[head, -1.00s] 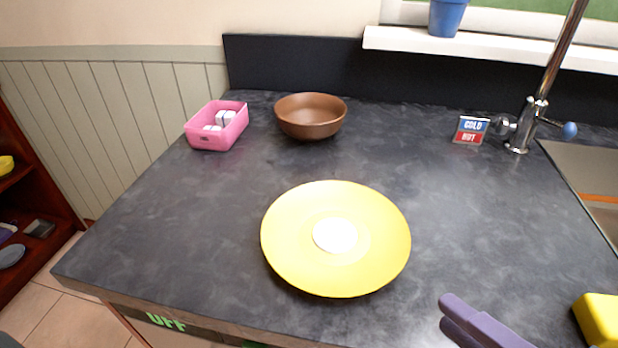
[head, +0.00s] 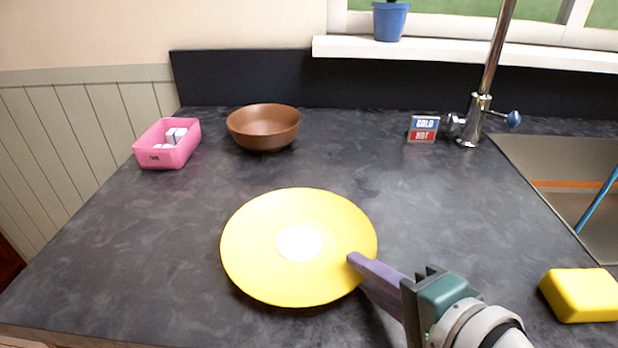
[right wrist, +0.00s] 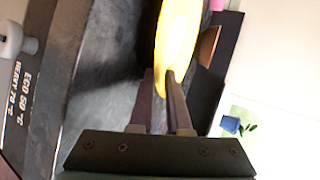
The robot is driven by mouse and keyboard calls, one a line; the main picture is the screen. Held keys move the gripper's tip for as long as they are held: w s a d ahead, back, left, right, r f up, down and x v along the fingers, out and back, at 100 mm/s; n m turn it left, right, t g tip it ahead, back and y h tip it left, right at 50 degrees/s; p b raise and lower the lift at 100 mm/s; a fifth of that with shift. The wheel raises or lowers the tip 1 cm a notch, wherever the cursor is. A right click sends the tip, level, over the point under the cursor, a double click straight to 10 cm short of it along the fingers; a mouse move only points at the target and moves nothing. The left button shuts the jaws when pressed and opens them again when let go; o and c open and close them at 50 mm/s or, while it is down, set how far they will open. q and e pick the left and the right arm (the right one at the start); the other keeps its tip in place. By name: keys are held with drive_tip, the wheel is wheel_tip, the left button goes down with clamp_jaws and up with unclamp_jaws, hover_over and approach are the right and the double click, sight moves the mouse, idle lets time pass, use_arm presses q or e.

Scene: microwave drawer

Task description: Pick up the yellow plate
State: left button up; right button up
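The yellow plate (head: 258,262), with a white round centre, lies on the dark counter in the middle of the head view. It also shows in the right wrist view (right wrist: 177,42). My right gripper (head: 354,262) is at the plate's right rim, with one purple finger over the rim. The other finger is hidden in the head view. In the right wrist view the two fingers of the gripper (right wrist: 160,76) stand apart, with the plate's edge between their tips. Contact is too small to tell. My left gripper is not in view.
A pink box (head: 168,158) with white items and a brown bowl (head: 263,130) stand at the back left. A yellow sponge-like block (head: 580,296) lies at the right, before the sink (head: 560,160).

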clamp_jaws()
idle(1.4)
